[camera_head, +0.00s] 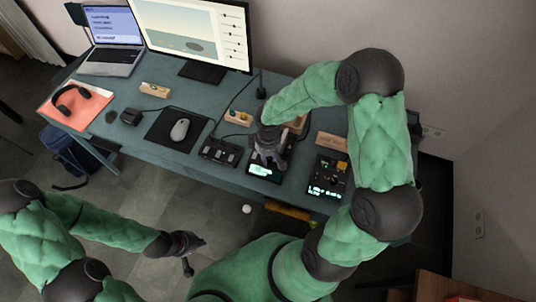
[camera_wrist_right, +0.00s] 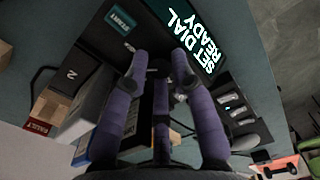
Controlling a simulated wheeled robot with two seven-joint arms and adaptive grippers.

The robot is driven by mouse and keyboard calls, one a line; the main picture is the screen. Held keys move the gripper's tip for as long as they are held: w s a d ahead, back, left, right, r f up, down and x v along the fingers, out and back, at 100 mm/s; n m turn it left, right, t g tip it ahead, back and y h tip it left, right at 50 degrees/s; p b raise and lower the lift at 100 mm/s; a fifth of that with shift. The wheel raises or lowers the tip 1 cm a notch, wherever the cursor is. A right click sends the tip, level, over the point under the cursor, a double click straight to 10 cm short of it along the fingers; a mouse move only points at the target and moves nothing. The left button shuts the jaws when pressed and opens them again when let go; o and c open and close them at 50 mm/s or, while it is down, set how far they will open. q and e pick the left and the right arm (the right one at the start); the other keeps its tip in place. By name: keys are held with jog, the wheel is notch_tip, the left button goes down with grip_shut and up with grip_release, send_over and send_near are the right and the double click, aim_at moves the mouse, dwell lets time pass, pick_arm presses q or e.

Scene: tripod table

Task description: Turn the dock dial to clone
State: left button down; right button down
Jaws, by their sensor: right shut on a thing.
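The dock (camera_head: 262,173) is a dark box with a lit screen near the front edge of the teal desk. In the right wrist view its screen (camera_wrist_right: 205,45) reads "SET DIAL READY". My right gripper (camera_head: 266,158) reaches down onto the dock from above. The dial's pointer and setting cannot be read. My left gripper (camera_head: 193,253) is open and empty, over the floor in front of the desk.
On the desk are a black device (camera_head: 221,151) left of the dock, another device with a lit display (camera_head: 327,176) to its right, a mouse (camera_head: 180,129), a laptop (camera_head: 113,40), a monitor (camera_head: 195,30) and headphones (camera_head: 71,99). A drive marked "2" (camera_wrist_right: 72,74) stands near the fingers.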

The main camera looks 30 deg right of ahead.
jog(key=n+p, duration=0.2)
jog(key=n, duration=0.2)
jog(key=shift+r, duration=0.15)
jog(key=shift+n+p, duration=0.95)
jog(key=shift+n, duration=0.85)
jog(key=c, duration=1.3)
grip_release()
notch_tip(320, 180, up, 12)
